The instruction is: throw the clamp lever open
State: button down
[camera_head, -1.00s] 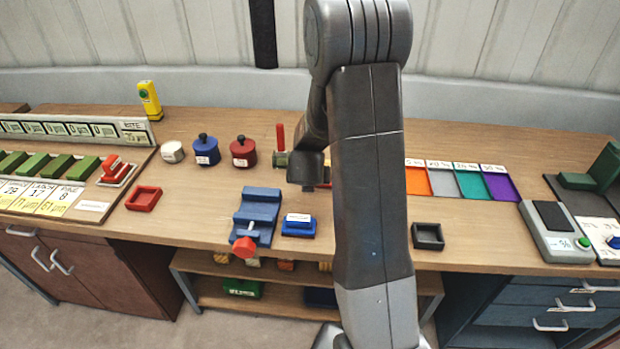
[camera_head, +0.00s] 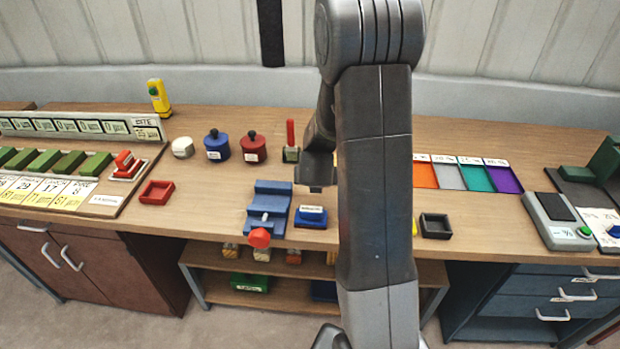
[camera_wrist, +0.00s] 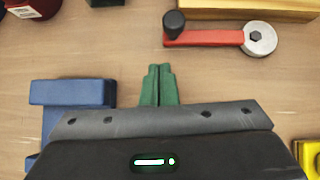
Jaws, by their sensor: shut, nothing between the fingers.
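A red lever (camera_wrist: 205,38) lies flat in the wrist view, with a black knob at its left end and a round grey pivot (camera_wrist: 260,39) at its right. I cannot tell it in the head view, where my arm hides that part of the bench. A separate upright red handle (camera_head: 290,133) stands on a green base left of my arm; whether either is the clamp lever is unclear. My gripper (camera_wrist: 159,72) has green fingers, shut together and empty, pointing toward the bench. They are apart from the red lever, which is beyond them to the right.
A blue vise-like block (camera_head: 269,204) with a red knob and a blue labelled box (camera_head: 311,216) are near my gripper. Blue and dark red pots (camera_head: 253,147) stand behind. A wooden block (camera_wrist: 250,9) lies beyond the lever. A yellow object (camera_wrist: 308,157) is at lower right.

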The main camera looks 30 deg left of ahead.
jog(key=a+p+v, duration=0.1)
jog(key=p+v, duration=0.2)
jog(key=v, duration=0.6)
jog(key=shift+s+r, duration=0.25)
jog(key=shift+s, duration=0.3)
jog(key=shift+a, duration=0.1)
